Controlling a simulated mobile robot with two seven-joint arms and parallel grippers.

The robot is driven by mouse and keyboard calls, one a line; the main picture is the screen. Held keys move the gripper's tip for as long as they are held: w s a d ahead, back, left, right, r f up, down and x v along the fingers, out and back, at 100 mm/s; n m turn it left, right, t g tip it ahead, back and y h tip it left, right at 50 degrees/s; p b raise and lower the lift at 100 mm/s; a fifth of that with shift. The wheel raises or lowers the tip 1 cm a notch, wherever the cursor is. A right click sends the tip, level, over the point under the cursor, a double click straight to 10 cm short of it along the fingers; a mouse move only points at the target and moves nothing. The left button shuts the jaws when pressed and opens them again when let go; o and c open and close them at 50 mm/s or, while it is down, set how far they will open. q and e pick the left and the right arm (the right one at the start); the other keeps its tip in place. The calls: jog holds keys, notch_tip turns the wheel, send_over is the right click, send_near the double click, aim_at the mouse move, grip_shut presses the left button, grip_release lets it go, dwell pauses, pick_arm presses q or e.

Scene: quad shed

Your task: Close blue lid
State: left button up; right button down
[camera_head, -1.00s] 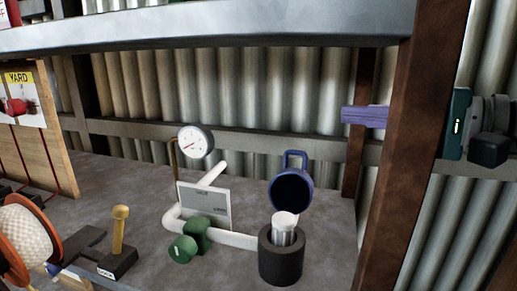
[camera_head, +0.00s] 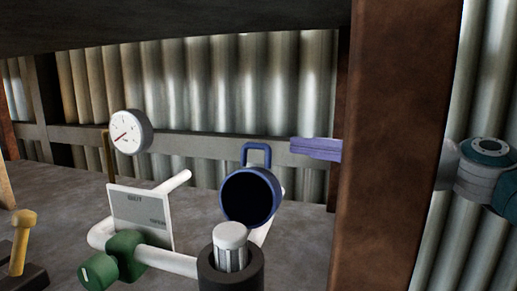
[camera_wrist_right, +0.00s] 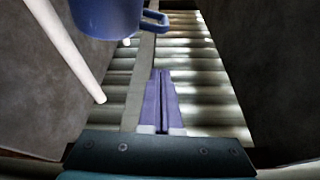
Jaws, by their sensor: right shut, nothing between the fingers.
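The blue lid (camera_head: 229,200) is tipped up open, its dark hollow facing me and its loop handle (camera_head: 256,147) at the top. It stands behind and above the dark round housing (camera_head: 253,272), which holds a grey-white ribbed cylinder (camera_head: 231,246). In the right wrist view the lid (camera_wrist_right: 103,15) is at the upper left, with its handle at its right side. My right gripper (camera_head: 293,147) has purple fingers, shut and empty, pointing left just right of the handle, with a gap. Its fingers also show in the wrist view (camera_wrist_right: 161,76). My left gripper is out of view.
A brown post (camera_head: 395,150) stands in front of my right arm and hides part of it. A shelf (camera_head: 170,22) hangs overhead. White pipe, a green valve (camera_head: 126,250), a sign (camera_head: 141,215) and a gauge (camera_head: 131,132) sit left of the lid.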

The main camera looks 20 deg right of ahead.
aim_at(277, 178)
jog(key=a+p, duration=0.2)
jog(key=a, duration=0.2)
jog(key=shift+w+a+r, duration=0.1)
jog(key=shift+a+r, duration=0.05)
jog(key=shift+a, duration=0.25)
dwell(0.4)
